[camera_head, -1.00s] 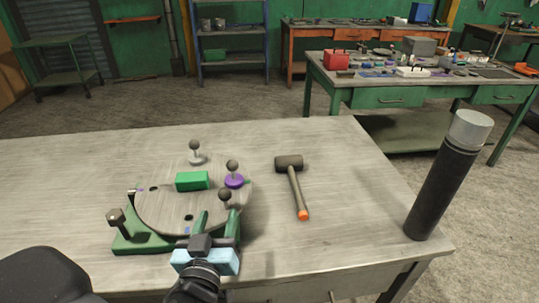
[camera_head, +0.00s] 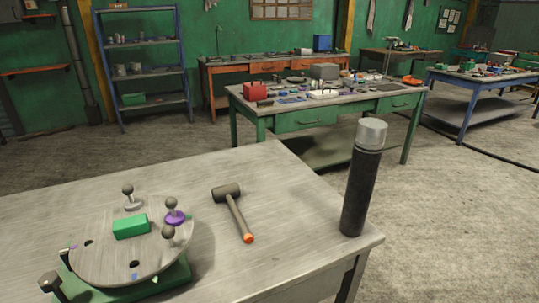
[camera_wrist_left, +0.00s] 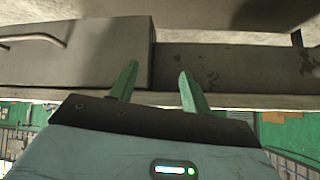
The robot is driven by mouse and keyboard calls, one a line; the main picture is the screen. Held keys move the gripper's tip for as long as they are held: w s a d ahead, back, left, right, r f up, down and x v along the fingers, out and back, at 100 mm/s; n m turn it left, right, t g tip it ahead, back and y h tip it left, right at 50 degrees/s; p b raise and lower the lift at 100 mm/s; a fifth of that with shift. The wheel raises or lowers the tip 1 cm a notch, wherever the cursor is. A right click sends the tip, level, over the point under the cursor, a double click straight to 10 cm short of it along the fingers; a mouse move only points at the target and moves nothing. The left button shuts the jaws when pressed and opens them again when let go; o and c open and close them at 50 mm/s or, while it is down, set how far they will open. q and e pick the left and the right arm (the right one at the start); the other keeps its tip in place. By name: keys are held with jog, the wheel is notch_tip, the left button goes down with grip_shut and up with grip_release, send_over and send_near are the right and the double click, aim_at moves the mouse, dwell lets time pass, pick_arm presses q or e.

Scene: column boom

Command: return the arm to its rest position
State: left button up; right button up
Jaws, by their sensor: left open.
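My left gripper (camera_wrist_left: 155,82) shows in the left wrist view with its two green fingers apart and nothing between them. Behind the fingers is the grey front of a bench with a drawer and its handle (camera_wrist_left: 35,38). In the head view neither of my grippers is visible. The round grey plate (camera_head: 100,262) on its green base (camera_head: 172,283) stands on the workbench (camera_head: 285,205) at lower left. On the plate are a green block (camera_head: 131,227) and several ball-topped knobs, one with a purple base (camera_head: 174,218).
A mallet (camera_head: 237,215) lies on the workbench right of the plate. A tall dark cylinder with a grey top (camera_head: 360,185) stands at the bench's right corner. A cluttered green table (camera_head: 310,118) and a blue shelf (camera_head: 145,70) stand behind. The floor at right is open.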

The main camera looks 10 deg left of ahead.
pick_arm(q)
jog(key=s+d+f+m+g+h, duration=0.2)
jog(key=s+f+m+g, duration=0.15)
jog(key=s, duration=0.55)
jog(key=s+d+f+m+g+h, duration=0.25)
jog(key=s+g, duration=0.25)
jog(key=s, duration=0.5)
jog(key=w+d+f+t+h+p, duration=0.1)
jog(key=w+d+f+t+p, duration=0.2)
jog(key=w+f+t, duration=0.3)
jog(key=w+t, duration=0.3)
jog(key=shift+n, duration=0.4)
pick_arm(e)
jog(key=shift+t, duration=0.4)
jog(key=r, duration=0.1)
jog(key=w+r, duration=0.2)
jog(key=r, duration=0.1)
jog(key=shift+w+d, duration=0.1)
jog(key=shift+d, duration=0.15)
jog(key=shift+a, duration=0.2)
